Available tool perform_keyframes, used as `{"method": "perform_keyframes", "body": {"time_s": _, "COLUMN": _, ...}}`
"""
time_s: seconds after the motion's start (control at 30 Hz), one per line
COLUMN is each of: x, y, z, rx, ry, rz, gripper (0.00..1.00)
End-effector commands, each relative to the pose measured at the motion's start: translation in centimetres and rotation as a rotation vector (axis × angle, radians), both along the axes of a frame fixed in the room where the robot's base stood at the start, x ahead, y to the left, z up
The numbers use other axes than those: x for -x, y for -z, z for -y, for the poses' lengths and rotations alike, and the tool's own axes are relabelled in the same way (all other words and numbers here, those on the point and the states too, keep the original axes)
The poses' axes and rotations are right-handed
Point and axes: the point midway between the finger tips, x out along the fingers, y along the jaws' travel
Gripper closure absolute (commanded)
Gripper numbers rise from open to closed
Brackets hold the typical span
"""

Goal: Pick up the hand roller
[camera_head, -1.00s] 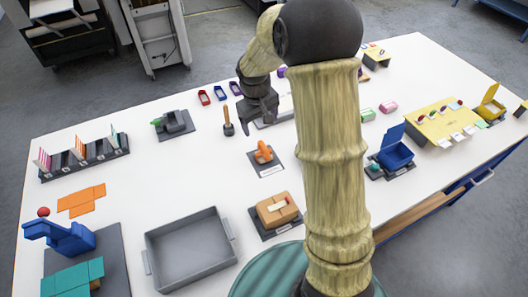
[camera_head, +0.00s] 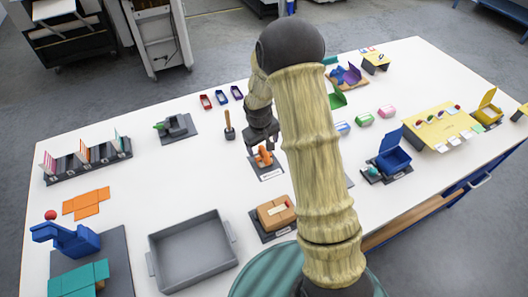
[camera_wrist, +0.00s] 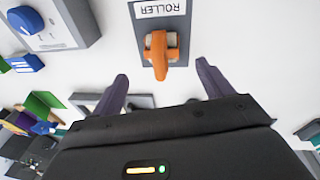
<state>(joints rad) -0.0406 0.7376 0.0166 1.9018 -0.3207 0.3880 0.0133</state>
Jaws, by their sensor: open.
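The hand roller (camera_head: 264,156) has an orange handle and lies on a small grey pad with a label (camera_head: 270,174) near the middle of the white table. In the wrist view the orange hand roller (camera_wrist: 160,52) sits on the grey pad (camera_wrist: 178,50), whose label reads "ROLLER". My gripper (camera_head: 262,141) is just behind and above the roller in the head view, and partly overlaps it there. In the wrist view my gripper (camera_wrist: 162,82) has its two dark fingers well apart, with the roller beyond the tips and roughly centred between them. Nothing is between the fingers.
A wooden-handled tool (camera_head: 229,126) stands left of my gripper. A tan block on a dark base (camera_head: 276,212) and a grey tray (camera_head: 190,252) are in front. A blue open box (camera_head: 395,158) is at the right. White table is free left of the roller.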

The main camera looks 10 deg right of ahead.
Motion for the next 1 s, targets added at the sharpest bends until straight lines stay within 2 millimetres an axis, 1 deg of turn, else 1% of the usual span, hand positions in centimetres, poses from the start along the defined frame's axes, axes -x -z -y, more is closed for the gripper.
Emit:
{"method": "perform_keyframes", "body": {"time_s": 0.1, "x": -0.2, "y": 1.4, "z": 0.2, "rx": 0.001, "ry": 0.0, "rz": -0.003, "gripper": 0.21}}
{"method": "perform_keyframes", "body": {"time_s": 0.2, "x": -0.3, "y": 2.1, "z": 0.2, "rx": 0.0, "ry": 0.0, "rz": 0.0, "gripper": 0.21}}
{"method": "perform_keyframes", "body": {"time_s": 0.57, "x": -0.4, "y": 2.4, "z": 0.2, "rx": 0.0, "ry": 0.001, "rz": 0.0, "gripper": 0.21}}
{"method": "perform_keyframes", "body": {"time_s": 0.67, "x": -0.5, "y": 2.7, "z": 0.3, "rx": 0.001, "ry": 0.0, "rz": -0.002, "gripper": 0.21}}
{"method": "perform_keyframes", "body": {"time_s": 0.87, "x": -1.0, "y": 4.4, "z": 0.3, "rx": 0.001, "ry": 0.0, "rz": -0.002, "gripper": 0.21}}
{"method": "perform_keyframes", "body": {"time_s": 1.0, "x": -1.3, "y": 6.1, "z": 0.5, "rx": 0.001, "ry": 0.001, "rz": -0.003, "gripper": 0.21}}
